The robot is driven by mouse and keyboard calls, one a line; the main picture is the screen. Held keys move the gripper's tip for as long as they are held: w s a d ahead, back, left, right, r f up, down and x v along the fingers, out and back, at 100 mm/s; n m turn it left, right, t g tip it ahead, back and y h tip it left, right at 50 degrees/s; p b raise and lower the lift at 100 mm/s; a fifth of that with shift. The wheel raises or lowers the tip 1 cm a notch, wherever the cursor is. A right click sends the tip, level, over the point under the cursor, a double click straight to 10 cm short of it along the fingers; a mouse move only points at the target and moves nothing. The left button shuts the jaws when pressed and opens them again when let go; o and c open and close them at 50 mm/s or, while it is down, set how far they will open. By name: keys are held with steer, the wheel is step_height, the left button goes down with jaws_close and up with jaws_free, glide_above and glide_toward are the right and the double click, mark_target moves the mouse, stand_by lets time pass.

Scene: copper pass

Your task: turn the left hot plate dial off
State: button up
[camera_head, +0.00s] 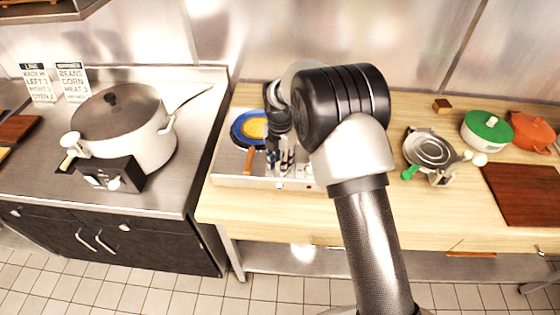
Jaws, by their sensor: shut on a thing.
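On the left counter, a black control box (108,176) sits at the front of the large pot (125,130). It has small pale dials on its front, one (97,180) on the left and one (114,184) on the right. I cannot read their settings. My gripper (281,160) is well to the right of these dials, pointing down over a pale metal box (228,181) on the wooden counter. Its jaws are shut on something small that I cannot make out. My own arm hides part of the area to its right.
A blue plate with a yellow bowl (253,128) and an orange handle (249,160) are at the metal box. A strainer (430,150), green-lidded pot (487,130), orange pot (532,131) and brown board (522,193) are on the right. Two signs (72,82) stand behind the large pot.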

steer(key=m+p, duration=0.1)
steer(key=m, duration=1.1)
steer(key=shift+m+p, duration=0.3)
steer(key=shift+p, duration=0.05)
steer(key=m, duration=0.4)
steer(key=shift+m, duration=0.3)
steer(key=m, duration=0.3)
steer(key=shift+m, duration=0.3)
steer(key=m, duration=0.4)
steer(key=shift+m+p, duration=0.3)
steer(key=m, duration=0.4)
steer(key=shift+m, duration=2.1)
